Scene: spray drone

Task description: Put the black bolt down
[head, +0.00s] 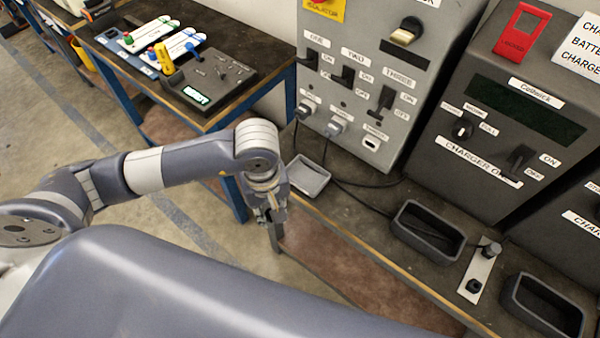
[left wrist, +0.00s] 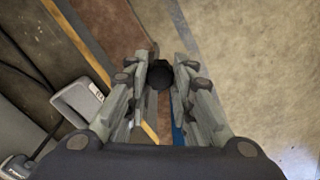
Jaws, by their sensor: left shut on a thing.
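My left gripper (head: 270,212) hangs fingers down at the front edge of the bench, left of the small grey tray. In the left wrist view, its two fingers (left wrist: 160,80) are shut on the black bolt (left wrist: 160,74), whose dark round head shows between the fingertips. Floor and a lower shelf show beyond the bolt. In the head view I cannot make out the bolt at the fingertips. My right gripper is not in view.
The bench (head: 370,205) holds a shallow grey tray (head: 307,177), a dark bin (head: 400,226) with a cable, a light plate (head: 483,271) with black knobs, and another dark bin (head: 512,297). Grey control cabinets (head: 440,195) stand behind. A second table (head: 235,45) stands at the back left.

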